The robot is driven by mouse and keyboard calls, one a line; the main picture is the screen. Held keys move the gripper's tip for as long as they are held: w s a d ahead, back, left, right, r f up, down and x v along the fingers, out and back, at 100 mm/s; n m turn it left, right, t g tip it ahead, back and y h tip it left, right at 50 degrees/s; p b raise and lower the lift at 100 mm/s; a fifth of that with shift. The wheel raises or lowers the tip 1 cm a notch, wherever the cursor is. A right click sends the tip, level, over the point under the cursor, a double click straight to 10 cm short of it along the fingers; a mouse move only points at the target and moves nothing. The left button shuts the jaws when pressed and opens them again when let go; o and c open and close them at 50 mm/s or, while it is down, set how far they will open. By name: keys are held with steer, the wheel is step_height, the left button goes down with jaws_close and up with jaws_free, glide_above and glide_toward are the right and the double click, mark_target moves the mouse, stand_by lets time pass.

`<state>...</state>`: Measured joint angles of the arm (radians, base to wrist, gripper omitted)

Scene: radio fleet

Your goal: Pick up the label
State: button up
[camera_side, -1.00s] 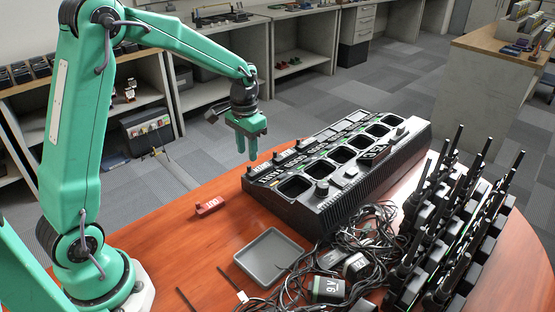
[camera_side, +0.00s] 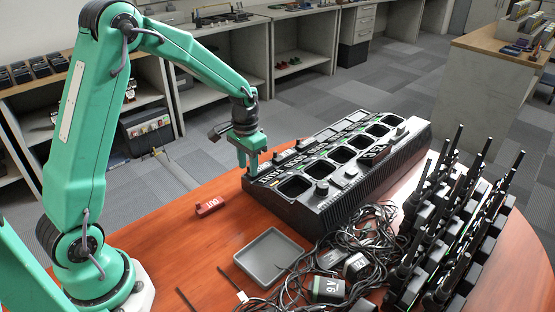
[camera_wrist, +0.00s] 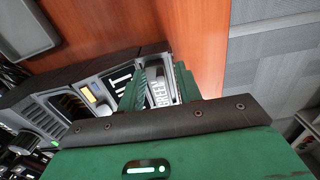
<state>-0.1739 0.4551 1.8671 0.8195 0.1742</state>
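Another label (camera_wrist: 119,78), dark with white letters, sits just left of the fingers. In the side view, the charger's end at the fingertips is partly hidden by my gripper.
Radios (camera_side: 450,235) with upright antennas stand at the right. The table's left part is mostly clear.

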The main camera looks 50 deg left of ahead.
mark_target(248, 166)
steer(key=shift+c, duration=0.2)
jaws_close()
steer(key=shift+r, duration=0.1)
steer(key=shift+r, duration=0.4)
step_height(248, 166, up, 3)
steer(key=shift+r, duration=0.2)
steer(key=s+d+r, duration=0.4)
steer(key=d+r, duration=0.2)
steer(key=d, duration=0.5)
steer(key=shift+r, duration=0.3)
steer(key=shift+s, duration=0.1)
